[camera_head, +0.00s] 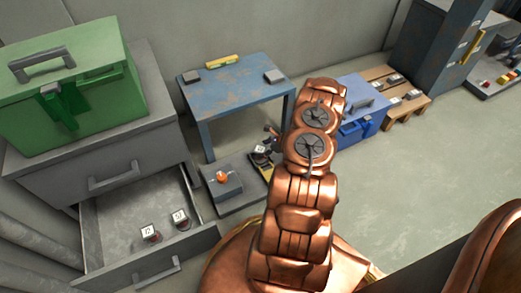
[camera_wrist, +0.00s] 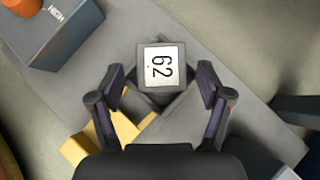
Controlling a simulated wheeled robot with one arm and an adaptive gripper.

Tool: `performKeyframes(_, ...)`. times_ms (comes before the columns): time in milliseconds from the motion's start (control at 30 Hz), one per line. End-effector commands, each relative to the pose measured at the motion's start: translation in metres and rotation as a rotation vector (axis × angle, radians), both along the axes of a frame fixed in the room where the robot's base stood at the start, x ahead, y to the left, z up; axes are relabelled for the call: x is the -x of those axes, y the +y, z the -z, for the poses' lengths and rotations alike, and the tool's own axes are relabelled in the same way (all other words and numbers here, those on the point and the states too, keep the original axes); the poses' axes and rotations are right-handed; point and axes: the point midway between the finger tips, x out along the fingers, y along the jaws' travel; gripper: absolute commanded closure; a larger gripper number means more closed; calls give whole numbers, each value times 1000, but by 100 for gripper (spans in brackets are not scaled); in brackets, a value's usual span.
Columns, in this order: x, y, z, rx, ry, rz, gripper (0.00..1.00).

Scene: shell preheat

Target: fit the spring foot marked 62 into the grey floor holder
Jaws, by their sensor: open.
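The spring foot marked 62 (camera_wrist: 161,66) shows its white label from above in the wrist view. It is over the dark square opening of the grey floor holder (camera_wrist: 186,108), turned relative to that square. I cannot tell how deep it sits. My gripper (camera_wrist: 161,71) is open, one finger to each side of the foot, with visible gaps on both sides. In the head view the foot (camera_head: 262,153) shows beside my arm, near the low grey plate, and my gripper (camera_head: 273,138) is mostly hidden by the arm.
A grey box with an orange knob (camera_head: 222,177) stands left of the holder; a yellow part (camera_wrist: 84,143) lies close by. An open drawer (camera_head: 95,230) holds two more labelled feet. A blue table (camera_head: 235,85), blue toolbox (camera_head: 357,128) and wooden pallet (camera_head: 412,112) stand behind. Right floor is clear.

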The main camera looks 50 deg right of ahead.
Motion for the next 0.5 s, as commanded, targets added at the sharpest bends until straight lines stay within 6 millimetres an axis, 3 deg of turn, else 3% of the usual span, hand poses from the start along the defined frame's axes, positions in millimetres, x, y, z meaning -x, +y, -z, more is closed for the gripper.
performKeyframes(300, 34, -19, -45, 3, -4, 1, 22)
performKeyframes(500, 53, -26, -63, 1, -3, -1, 22)
